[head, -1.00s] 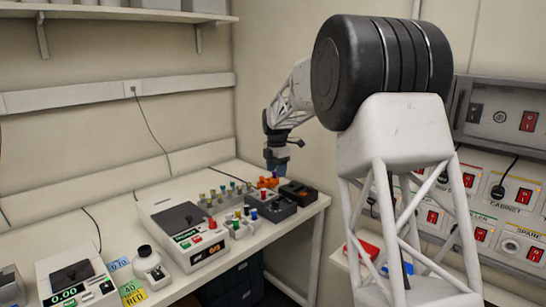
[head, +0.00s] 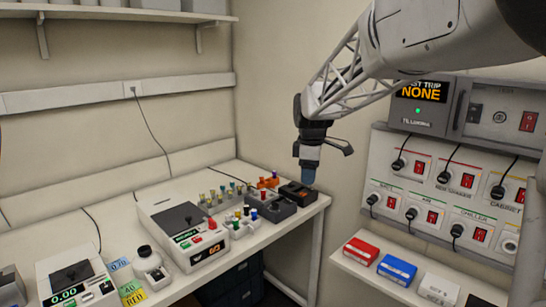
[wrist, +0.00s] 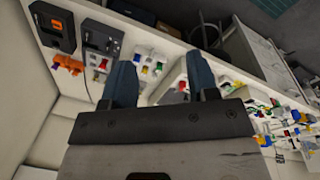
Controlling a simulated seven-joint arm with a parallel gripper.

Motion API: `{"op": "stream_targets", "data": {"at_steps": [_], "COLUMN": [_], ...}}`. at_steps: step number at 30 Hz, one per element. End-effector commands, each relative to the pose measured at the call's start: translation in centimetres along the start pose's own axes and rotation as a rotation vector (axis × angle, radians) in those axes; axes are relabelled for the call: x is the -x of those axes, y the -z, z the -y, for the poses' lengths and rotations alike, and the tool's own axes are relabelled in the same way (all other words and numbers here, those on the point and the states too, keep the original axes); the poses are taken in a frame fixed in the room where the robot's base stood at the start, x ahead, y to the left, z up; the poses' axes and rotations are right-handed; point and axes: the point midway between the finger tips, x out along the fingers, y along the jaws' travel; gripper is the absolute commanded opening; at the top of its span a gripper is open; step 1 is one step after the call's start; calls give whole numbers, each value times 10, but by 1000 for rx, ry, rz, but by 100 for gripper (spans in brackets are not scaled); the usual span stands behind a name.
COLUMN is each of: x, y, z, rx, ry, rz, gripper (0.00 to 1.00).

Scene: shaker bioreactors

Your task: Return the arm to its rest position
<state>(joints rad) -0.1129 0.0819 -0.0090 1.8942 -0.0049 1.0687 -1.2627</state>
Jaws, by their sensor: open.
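My gripper (head: 308,174) hangs at the end of my arm near the far right corner of the bench (head: 322,203), close to the dark boxes there in the head view. In the wrist view my gripper (wrist: 162,85) shows two blue fingers spread apart with nothing between them. In the head view its fingertips appear over or beside the black box with an orange patch (head: 296,193); I cannot tell the gap. My arm reaches across from the upper right.
The bench holds vials (head: 225,195), a shaker-like device (head: 185,232) and a scale (head: 75,285). A wall panel with switches (head: 450,195) stands at right, above a shelf with a red box (head: 361,251) and a blue box (head: 397,268). Air left of my arm is clear.

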Motion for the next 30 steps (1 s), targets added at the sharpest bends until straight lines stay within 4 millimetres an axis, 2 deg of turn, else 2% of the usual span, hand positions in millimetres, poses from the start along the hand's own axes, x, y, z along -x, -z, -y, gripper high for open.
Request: {"op": "stream_targets", "data": {"at_steps": [5,15,30], "x": [12,22,16], "y": [-22,-59,-107], "z": [40,115,229], "rx": [-137,-405,-796], "ry": [-14,-37,-67], "rz": [-4,-13,-37], "gripper": [54,54,54]}}
